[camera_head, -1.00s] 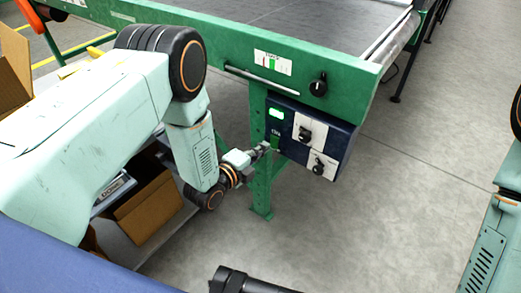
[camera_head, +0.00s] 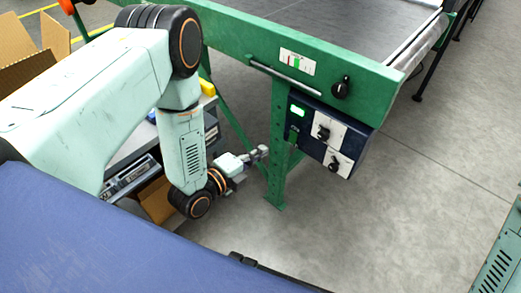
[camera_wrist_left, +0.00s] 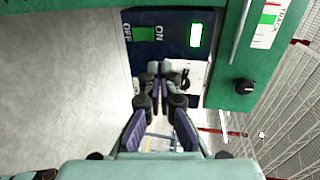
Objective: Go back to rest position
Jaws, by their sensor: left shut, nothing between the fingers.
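My left gripper (camera_head: 262,153) is shut and empty, just left of the green leg of the machine in the head view. In the left wrist view its fingers (camera_wrist_left: 160,68) meet in front of a dark blue control box (camera_wrist_left: 185,18). The box (camera_head: 312,150) hangs under the green conveyor frame and carries a lit green lamp (camera_head: 297,111), a green switch (camera_head: 293,135) and two black knobs on white plates. In the left wrist view the switch (camera_wrist_left: 144,34) sits between the words ON and OFF. My right gripper is out of view.
The green conveyor frame (camera_head: 300,62) with a black knob (camera_head: 341,88) spans the top. Cardboard boxes (camera_head: 25,45) stand at the left, behind my left arm. A blue surface (camera_head: 90,240) fills the lower left.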

